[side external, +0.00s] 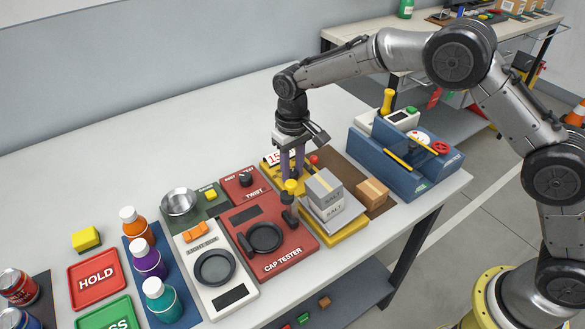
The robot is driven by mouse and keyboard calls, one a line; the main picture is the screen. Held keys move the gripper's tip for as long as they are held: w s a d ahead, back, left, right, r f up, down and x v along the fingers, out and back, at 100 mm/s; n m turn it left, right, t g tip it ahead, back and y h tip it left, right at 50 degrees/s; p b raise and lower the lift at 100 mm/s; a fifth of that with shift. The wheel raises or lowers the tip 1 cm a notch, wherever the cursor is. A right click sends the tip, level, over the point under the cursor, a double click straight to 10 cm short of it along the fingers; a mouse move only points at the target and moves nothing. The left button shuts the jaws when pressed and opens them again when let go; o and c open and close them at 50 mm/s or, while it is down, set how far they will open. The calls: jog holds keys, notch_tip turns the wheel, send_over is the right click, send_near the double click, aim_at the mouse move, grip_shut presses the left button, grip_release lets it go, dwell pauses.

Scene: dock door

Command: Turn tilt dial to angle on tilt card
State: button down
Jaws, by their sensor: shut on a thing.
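My gripper (292,178) points straight down with its purple fingers over the yellow tilt unit behind the cap tester. It is shut on what appears to be the tilt dial, which is mostly hidden by the fingers and a black post with a yellow top (291,187). The tilt card (275,158) is white with red figures that seem to start with 15. It stands just left of the fingers and is partly covered. A red knob (314,160) sits right of them. The dial's angle cannot be read.
The red cap tester (283,262) and red twist panel (244,183) lie to the left. A cardboard box (372,193) and a blue machine (402,172) stand to the right. The back of the table (170,130) is clear.

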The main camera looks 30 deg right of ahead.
aim_at(293, 172)
jog(key=shift+r+m, duration=0.1)
jog(key=shift+m, duration=0.4)
jog(key=c, duration=0.6)
grip_release()
jog(key=shift+o, duration=0.2)
notch_tip(293, 172, up, 14)
